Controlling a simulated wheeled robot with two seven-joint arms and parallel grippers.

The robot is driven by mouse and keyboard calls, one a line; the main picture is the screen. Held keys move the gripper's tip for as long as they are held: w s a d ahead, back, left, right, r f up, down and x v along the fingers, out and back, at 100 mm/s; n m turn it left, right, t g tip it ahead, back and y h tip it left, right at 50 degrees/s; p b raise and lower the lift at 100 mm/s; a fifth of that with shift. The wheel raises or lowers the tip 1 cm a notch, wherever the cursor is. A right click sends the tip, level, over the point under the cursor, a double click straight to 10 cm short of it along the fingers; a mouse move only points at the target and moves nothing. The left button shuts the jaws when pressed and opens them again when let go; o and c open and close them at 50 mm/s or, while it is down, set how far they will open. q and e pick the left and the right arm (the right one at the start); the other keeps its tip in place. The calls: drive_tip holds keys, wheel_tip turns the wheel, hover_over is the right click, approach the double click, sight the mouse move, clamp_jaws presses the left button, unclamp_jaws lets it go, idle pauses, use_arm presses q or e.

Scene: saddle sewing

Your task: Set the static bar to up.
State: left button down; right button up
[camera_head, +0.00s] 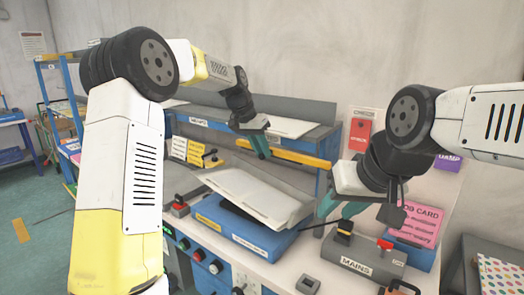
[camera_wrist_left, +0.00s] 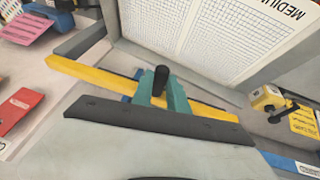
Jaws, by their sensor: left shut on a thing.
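The static bar looks to be the long yellow bar (camera_head: 300,158) in front of the blue-framed unit at the back of the bench. In the left wrist view the yellow bar (camera_wrist_left: 90,77) runs across the picture, with a black upright knob (camera_wrist_left: 161,79) at its middle. My left gripper (camera_head: 259,148) is at the bar; in its wrist view the teal fingers (camera_wrist_left: 162,95) are shut around the knob, partly hiding the bar. My right gripper (camera_head: 338,207) hangs over the bench to the right, apart from the bar. Its fingertips are partly hidden.
A pale board (camera_head: 250,190) lies tilted on a blue base (camera_head: 240,229) at mid-bench. A grey MAINS box (camera_head: 362,258) and a pink job card (camera_head: 417,222) stand at the right. A red tag (camera_head: 360,134) hangs on the wall.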

use_arm(q)
drive_tip(key=shift+r, duration=0.1)
idle(0.3)
drive_tip(key=shift+r, duration=0.45)
drive_tip(key=s+d+r+m+t+y, duration=0.1)
drive_tip(key=s+d+r+t+y, duration=0.15)
drive_tip(key=r, duration=0.35)
drive_tip(key=s+d+r+m+t+y, duration=0.1)
drive_tip(key=d+r+t+y, duration=0.15)
drive_tip(key=r, duration=0.25)
drive_tip(key=s+d+r+m+t+y, duration=0.1)
drive_tip(key=s+d+r+t+y, duration=0.2)
drive_tip(key=d, duration=0.3)
drive_tip(key=s+d+r+m+t+y, duration=0.1)
drive_tip(key=s+d+r+t+y, duration=0.1)
drive_tip(key=s+d, duration=0.4)
drive_tip(key=shift+r+t+y, duration=0.4)
drive_tip(key=shift+r+y, duration=0.15)
drive_tip(key=shift+y, duration=0.45)
drive_tip(key=shift+d, duration=0.1)
drive_tip(key=c, duration=1.3)
unclamp_jaws()
